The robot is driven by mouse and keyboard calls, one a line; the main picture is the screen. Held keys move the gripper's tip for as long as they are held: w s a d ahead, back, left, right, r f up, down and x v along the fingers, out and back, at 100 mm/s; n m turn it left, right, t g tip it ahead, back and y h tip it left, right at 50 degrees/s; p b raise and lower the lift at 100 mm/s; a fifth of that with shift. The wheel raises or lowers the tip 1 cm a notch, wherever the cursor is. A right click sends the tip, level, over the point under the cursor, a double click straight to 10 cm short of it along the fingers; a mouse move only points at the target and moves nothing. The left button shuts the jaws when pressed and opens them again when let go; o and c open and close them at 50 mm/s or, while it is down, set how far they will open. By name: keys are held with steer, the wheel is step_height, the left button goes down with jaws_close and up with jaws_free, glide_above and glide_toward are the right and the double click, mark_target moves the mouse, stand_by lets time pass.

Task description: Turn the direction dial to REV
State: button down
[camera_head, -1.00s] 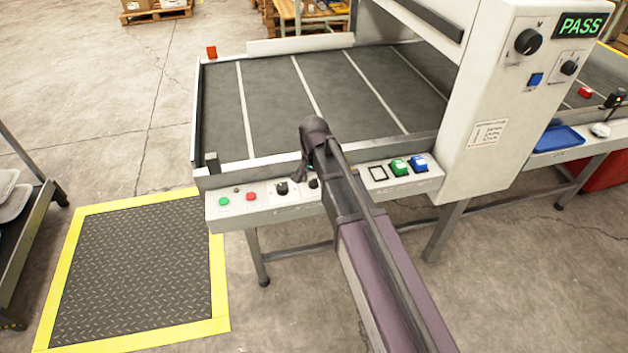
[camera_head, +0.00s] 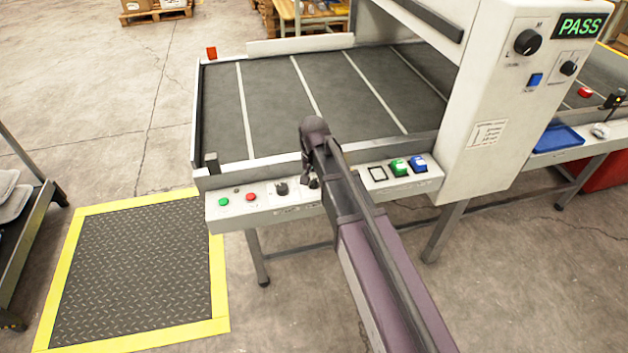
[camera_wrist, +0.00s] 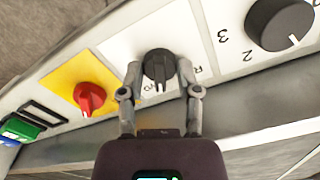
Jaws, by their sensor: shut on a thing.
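The direction dial (camera_wrist: 158,64) is a black knob on a white plate in the middle of the wrist view. Parts of printed labels show beside it, one starting with R on its right; the rest is too small or covered. My gripper (camera_wrist: 160,88) has one finger on each side of the knob and is shut on it. A small pale mark shows at the knob's lower edge; I cannot tell which label it points to. In the head view my gripper (camera_head: 312,182) is at the front control panel (camera_head: 232,214), and my arm hides the dial.
A red knob on a yellow plate (camera_wrist: 90,98) is left of the dial in the wrist view; a larger numbered black dial (camera_wrist: 280,24) is right. Green (camera_head: 398,167) and blue (camera_head: 418,163) switches sit on the panel. The conveyor bed (camera_head: 270,100) behind is empty.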

steer(key=n, duration=1.3)
stand_by(0.4)
steer(key=shift+c, duration=1.5)
jaws_free()
steer(key=shift+m, duration=0.4)
